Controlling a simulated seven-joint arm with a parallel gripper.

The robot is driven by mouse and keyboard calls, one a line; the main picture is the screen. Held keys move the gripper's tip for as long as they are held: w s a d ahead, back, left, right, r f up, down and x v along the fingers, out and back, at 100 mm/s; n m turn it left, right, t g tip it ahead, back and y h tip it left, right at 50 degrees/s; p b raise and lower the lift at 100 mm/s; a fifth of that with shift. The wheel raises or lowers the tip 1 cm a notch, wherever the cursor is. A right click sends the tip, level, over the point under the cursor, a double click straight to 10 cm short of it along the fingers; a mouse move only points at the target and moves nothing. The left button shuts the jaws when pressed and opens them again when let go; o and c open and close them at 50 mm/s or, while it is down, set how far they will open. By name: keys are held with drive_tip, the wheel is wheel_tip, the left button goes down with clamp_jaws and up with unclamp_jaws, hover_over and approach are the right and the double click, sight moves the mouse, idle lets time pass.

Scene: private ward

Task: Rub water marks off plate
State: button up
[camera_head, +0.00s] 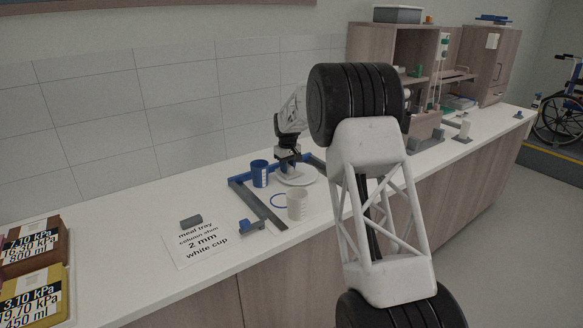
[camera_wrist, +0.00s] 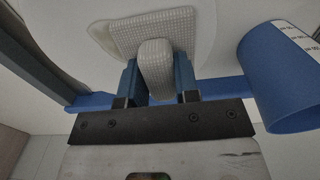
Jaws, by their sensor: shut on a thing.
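The white plate (camera_head: 299,180) lies within the blue-and-grey tray frame (camera_head: 246,196) on the counter. My gripper (camera_head: 287,161) is above the plate and points down. In the wrist view my gripper (camera_wrist: 156,75) is shut on the upright grip of a pale grey textured wiping pad (camera_wrist: 126,37). The pad's flat part is over the plate (camera_wrist: 101,35) and seems to rest on it; exact contact is hidden. I cannot make out any water marks.
A blue cup (camera_head: 260,174) stands left of the plate and is close by in the wrist view (camera_wrist: 279,80). A printed sign (camera_head: 200,243) lies left. Wooden shelving (camera_head: 385,50) stands behind, right.

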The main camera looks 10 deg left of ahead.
sight(306, 173)
drive_tip(key=shift+w+d, duration=0.35)
drive_tip(key=shift+d, duration=0.85)
drive_tip(key=shift+w+d, duration=0.3)
drive_tip(key=shift+d, duration=0.85)
drive_tip(key=shift+w+d, duration=0.35)
drive_tip(key=shift+d, duration=0.85)
wheel_tip(306, 173, up, 8)
drive_tip(key=shift+d, duration=0.15)
